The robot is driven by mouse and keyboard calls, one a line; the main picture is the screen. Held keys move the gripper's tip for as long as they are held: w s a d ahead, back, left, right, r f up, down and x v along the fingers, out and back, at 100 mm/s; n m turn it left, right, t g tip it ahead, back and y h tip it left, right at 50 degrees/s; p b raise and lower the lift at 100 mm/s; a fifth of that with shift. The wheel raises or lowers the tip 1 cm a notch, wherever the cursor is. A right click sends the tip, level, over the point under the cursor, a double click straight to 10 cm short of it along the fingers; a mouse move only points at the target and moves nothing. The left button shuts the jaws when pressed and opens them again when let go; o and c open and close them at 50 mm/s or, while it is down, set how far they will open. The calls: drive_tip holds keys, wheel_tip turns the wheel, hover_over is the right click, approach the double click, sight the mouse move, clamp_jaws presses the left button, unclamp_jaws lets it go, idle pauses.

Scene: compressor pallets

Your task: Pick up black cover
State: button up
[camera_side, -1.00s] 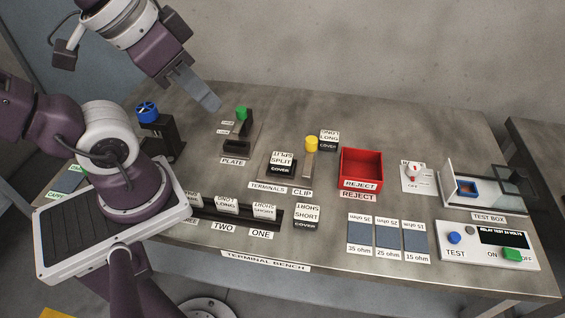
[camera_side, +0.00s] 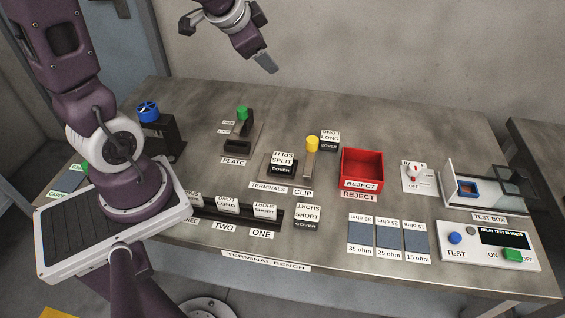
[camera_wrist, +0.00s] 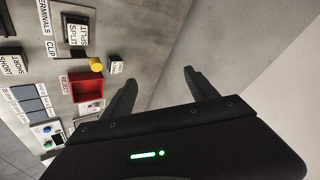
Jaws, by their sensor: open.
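Several black covers with white label cards stand on the bench. The SPLIT one (camera_side: 282,169) sits at the terminals spot and also shows in the wrist view (camera_wrist: 75,32). The LONG one (camera_side: 329,146) stands behind the yellow-topped clip, and shows small in the wrist view (camera_wrist: 116,67). The SHORT one (camera_side: 306,225) stands near the front, right of the dark rack. My gripper (camera_side: 266,65) is high above the back of the bench, away from every cover. In the wrist view its two fingers (camera_wrist: 160,77) are apart with nothing between them.
The red reject bin (camera_side: 361,168) stands right of the clip (camera_side: 309,162). The plate fixture (camera_side: 238,146) with a green knob is at the left. The dark rack (camera_side: 236,216) holds more labelled parts in front. The test box (camera_side: 484,190) is at the right. The bench's back strip is clear.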

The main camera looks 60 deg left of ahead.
drive_tip(key=w+a+f+m+h, duration=0.1)
drive_tip(key=w+a+f+m, duration=0.1)
drive_tip(key=w+a+f, duration=0.3)
drive_tip(key=m+t+h, duration=0.1)
drive_tip(key=m+h, duration=0.3)
drive_tip(key=h, duration=0.8)
approach(279, 157)
drive_tip(key=x, duration=0.4)
drive_tip(key=shift+w+a+r, duration=0.1)
drive_tip(key=shift+w, duration=0.15)
drive_tip(key=shift+d, duration=0.35)
drive_tip(key=x, duration=0.6)
drive_tip(key=shift+w+d+f, duration=0.1)
drive_tip(key=shift+f, duration=0.25)
clamp_jaws()
wheel_tip(279, 157, up, 10)
